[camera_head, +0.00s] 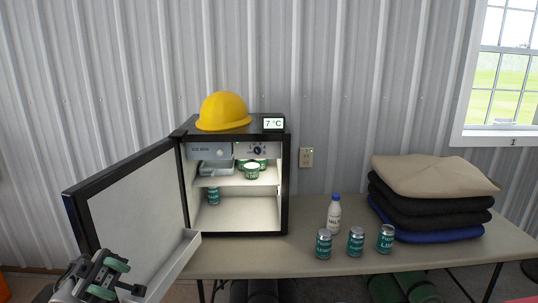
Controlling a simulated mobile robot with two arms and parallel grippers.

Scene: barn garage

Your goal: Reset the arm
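My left gripper (112,279), grey and black with green parts, is at the bottom left. It is in front of the open door (140,215) of a small black fridge (285,190), near the door's lower shelf. Nothing is seen held in it, but the angle does not show clearly whether its fingers are apart. My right gripper is not in view.
The fridge stands on a table (290,258), with a yellow hard hat (223,111) on top and cans inside. A white bottle (334,213), three cans (355,241) and a folded cloth stack (430,190) are to its right. The front middle of the table is clear.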

